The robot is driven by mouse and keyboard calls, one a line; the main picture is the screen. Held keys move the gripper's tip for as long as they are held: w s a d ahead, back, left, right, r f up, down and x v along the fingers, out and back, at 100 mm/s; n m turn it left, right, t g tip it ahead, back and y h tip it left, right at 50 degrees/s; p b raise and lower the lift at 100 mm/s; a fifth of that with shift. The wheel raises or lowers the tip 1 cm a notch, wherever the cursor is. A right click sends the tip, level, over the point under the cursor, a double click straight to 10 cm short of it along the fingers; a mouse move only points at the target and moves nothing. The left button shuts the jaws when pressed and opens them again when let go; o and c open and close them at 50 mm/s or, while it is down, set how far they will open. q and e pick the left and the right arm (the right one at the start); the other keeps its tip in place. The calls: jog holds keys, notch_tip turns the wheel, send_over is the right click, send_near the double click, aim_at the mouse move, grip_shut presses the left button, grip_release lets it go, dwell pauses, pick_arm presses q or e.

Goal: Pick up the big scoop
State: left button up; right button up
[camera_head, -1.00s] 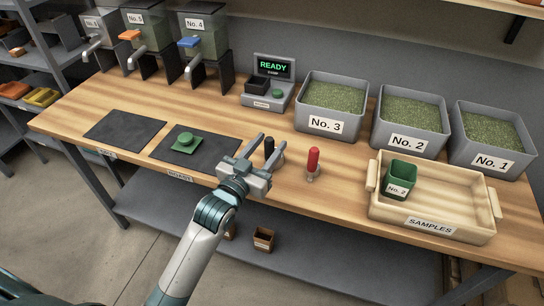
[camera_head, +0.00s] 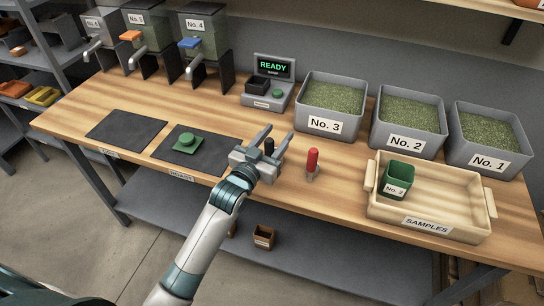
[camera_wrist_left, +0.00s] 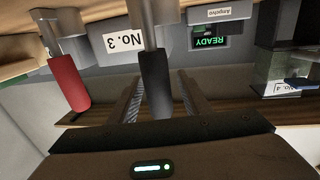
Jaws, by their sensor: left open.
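Two scoops stand handle-up on the table; I cannot tell for sure which is the big one. One has a black handle (camera_head: 269,147), the other a red handle (camera_head: 312,158). My left gripper (camera_head: 276,137) is open, and its fingers point toward the back of the table. In the left wrist view, which is upside down, the black handle (camera_wrist_left: 156,85) shows between the two fingers, with gaps on both sides. The red handle (camera_wrist_left: 68,82) is outside the fingers. The lower part of the black-handled scoop is hidden by the gripper in the head view. My right gripper is out of view.
A samples tray (camera_head: 470,228) holding a green No. 2 cup (camera_head: 397,177) stands at the right. Bins No. 3 (camera_head: 330,123), No. 2 (camera_head: 407,141) and No. 1 (camera_head: 487,160) line the back. A scale (camera_head: 268,90) stands behind the gripper. Dark mats (camera_head: 125,131) lie at the left.

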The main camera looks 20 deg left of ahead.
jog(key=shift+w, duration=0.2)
pick_arm(q)
grip_shut()
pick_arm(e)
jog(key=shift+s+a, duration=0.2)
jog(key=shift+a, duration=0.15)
pick_arm(q)
jog(key=shift+r, duration=0.15)
